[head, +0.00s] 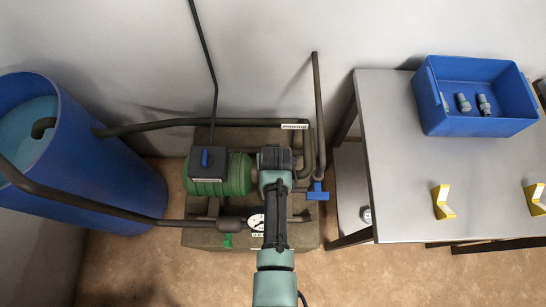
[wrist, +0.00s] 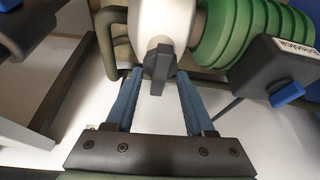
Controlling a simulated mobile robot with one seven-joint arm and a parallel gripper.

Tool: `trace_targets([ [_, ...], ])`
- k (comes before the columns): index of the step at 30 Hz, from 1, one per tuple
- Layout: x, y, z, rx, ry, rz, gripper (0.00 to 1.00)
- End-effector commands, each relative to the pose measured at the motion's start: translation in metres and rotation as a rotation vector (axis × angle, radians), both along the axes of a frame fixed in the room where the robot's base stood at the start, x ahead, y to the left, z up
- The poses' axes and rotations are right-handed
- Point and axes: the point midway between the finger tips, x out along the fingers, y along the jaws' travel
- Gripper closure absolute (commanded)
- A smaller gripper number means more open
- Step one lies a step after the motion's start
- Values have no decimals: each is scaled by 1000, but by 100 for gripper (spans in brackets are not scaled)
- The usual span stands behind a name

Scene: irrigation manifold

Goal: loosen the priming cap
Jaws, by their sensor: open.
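The priming cap (wrist: 157,70) is a dark grey winged knob on the pale pump housing (wrist: 165,22) in the wrist view. My gripper (wrist: 160,76) is open, its two blue fingers pointing at the housing. The cap's wing lies between the fingertips, with a gap showing on each side. In the head view, my dark gripper and wrist reach over the pump from the front and hide the cap. The green ribbed motor (head: 236,174) is just left of the pump there.
A blue barrel (head: 100,165) with dark hoses stands at left. A gauge (head: 256,223), a green valve handle (head: 228,240) and a blue valve handle (head: 318,191) surround the pump. At right, a table (head: 395,180) holds a blue bin (head: 470,122) with fittings and yellow brackets (head: 442,202).

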Motion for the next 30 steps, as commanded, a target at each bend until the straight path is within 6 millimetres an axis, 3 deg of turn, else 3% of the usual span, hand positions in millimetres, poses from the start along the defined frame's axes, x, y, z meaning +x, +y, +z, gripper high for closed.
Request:
trace_targets([
  [8, -6, -1, 15, 0, -1, -1, 46],
  [21, -35, -3, 86, -1, -3, 0, 46],
  [30, -48, -3, 116, 0, -1, 1, 46],
])
